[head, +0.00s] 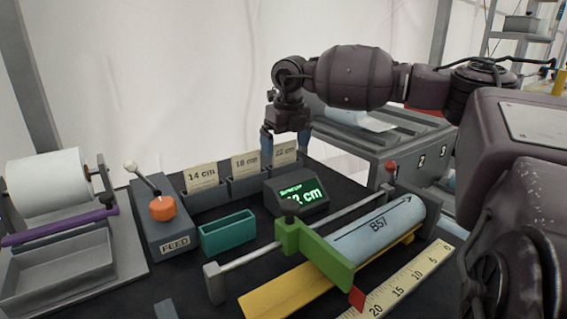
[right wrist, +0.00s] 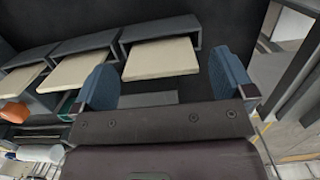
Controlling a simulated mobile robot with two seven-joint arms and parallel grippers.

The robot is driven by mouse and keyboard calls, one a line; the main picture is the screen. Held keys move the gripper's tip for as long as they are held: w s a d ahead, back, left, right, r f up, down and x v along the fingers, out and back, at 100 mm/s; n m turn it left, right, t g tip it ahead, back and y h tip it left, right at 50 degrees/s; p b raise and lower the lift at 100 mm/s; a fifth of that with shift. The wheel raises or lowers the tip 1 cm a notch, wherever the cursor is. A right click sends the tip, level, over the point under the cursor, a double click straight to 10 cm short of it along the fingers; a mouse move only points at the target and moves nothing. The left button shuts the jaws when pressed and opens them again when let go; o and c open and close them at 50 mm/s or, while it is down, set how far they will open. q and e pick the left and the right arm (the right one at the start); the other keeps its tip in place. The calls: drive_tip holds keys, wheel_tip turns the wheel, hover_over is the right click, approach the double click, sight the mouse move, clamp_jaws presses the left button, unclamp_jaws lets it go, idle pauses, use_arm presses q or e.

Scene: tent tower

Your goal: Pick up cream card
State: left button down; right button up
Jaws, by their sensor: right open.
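Three cream cards stand upright in a row of dark grey holders in the head view: the 14 cm card (head: 201,178), the 18 cm card (head: 245,163) and the 22 cm card (head: 285,154). My right gripper (head: 285,140) is open above the 22 cm card, blue fingers pointing down. In the right wrist view the same gripper (right wrist: 163,65) has its fingers apart on either side of the nearest cream card (right wrist: 160,59). No contact shows, and the exact gap to the card cannot be told. My left gripper is not in view.
A display box (head: 296,194) stands in front of the holders, and an empty teal bin (head: 228,235) is beside it. An orange-knobbed FEED unit (head: 165,228) and a paper roll (head: 48,180) are at left. A blue B57 roll (head: 385,228) lies under a green clamp at right.

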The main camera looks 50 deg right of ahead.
sight(285, 161)
drive_tip(key=f, duration=0.3)
drive_tip(key=shift+w, duration=0.25)
drive_tip(key=shift+r, duration=0.1)
drive_tip(key=c, duration=0.9)
drive_tip(key=shift+r, duration=0.1)
